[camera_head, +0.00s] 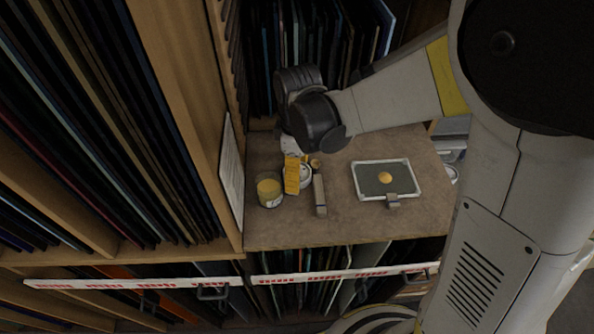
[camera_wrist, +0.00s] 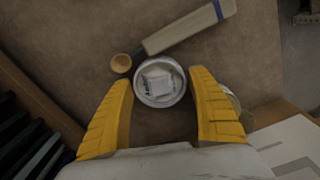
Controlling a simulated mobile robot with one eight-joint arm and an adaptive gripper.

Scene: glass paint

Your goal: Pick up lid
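A round, pale-rimmed piece with a white label in it, which looks like the lid (camera_wrist: 160,82), lies on the brown tabletop. In the wrist view it sits between the tips of my gripper (camera_wrist: 161,78), whose two yellow fingers are spread apart with a gap on each side. In the head view my gripper (camera_head: 298,172) is low over the table, and one yellow finger partly covers the round lid (camera_head: 306,177). A glass jar with yellow contents (camera_head: 269,191) stands just left of that finger. In the wrist view a curved rim shows partly hidden behind the right finger.
A long grey tool (camera_head: 320,196) with a blue band and a small round wooden end (camera_wrist: 121,63) lies close beside the lid. A framed tray (camera_head: 368,194) with a yellow-orange blob lies to the right. A wooden shelf wall (camera_head: 190,110) closes the left side.

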